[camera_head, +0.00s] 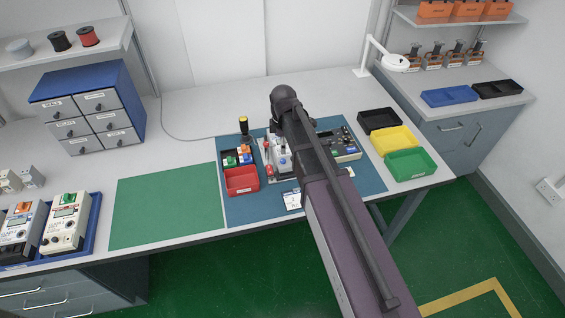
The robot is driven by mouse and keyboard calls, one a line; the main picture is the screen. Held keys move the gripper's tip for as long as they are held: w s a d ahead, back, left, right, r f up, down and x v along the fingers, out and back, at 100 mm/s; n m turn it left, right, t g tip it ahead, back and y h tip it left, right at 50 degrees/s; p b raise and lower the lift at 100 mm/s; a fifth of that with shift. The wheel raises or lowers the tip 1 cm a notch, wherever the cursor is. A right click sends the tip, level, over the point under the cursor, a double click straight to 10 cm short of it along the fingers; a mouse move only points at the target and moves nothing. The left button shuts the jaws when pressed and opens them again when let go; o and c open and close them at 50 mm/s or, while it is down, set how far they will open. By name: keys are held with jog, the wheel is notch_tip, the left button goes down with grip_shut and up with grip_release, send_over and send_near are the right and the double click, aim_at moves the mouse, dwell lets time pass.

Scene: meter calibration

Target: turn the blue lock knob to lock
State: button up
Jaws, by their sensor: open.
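The blue lock knob cannot be made out in this view. A pale meter-like device (281,158) stands upright on the blue mat (250,207), partly covered by my arm. Small red parts (268,171) sit at its left side. My arm reaches from the lower right up over the mat and ends in a dark rounded joint above the back of it. My gripper is not visible; the arm hides what is below it, so its place relative to the device cannot be told.
A red tray (242,181) and small blue and green items lie left of the device. A dark instrument (345,146) stands right of it. Black (379,120), yellow (395,140) and green (410,164) trays line the right. The green mat (166,205) is bare.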

aim_at(283, 160)
jog(key=shift+f+b, duration=3.35)
jog(key=shift+f, duration=0.35)
grip_shut()
